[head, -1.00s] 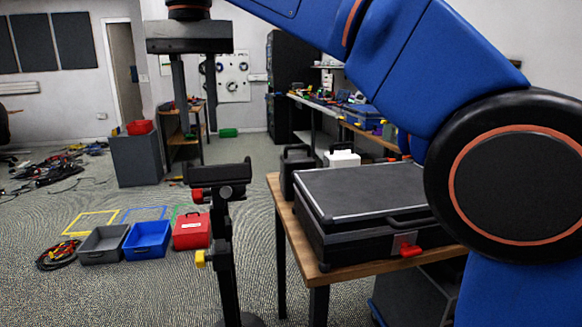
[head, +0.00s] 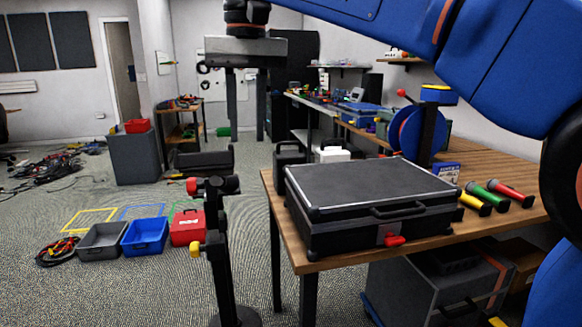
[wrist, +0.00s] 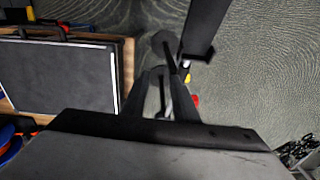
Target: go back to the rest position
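My gripper (head: 245,138) hangs at the upper middle of the head view, fingers pointing down. Its two dark fingers are wide apart, with nothing visible between them. It is above and behind the black stand (head: 220,265) in the picture, left of the table. In the wrist view the gripper's dark body fills the lower middle, and the floor shows beyond the fingers. My blue arm crosses the upper right of the head view. The closed black case (head: 370,185) lies on the wooden table (head: 520,215), its red latch (head: 394,240) at the front; the case also shows in the wrist view (wrist: 60,78).
Grey (head: 102,241), blue (head: 145,236) and red (head: 187,228) bins stand on the floor, a cable coil (head: 57,250) beside them. The stand has red and yellow knobs. A blue reel (head: 405,132) and several coloured handles (head: 512,194) are on the table's right.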

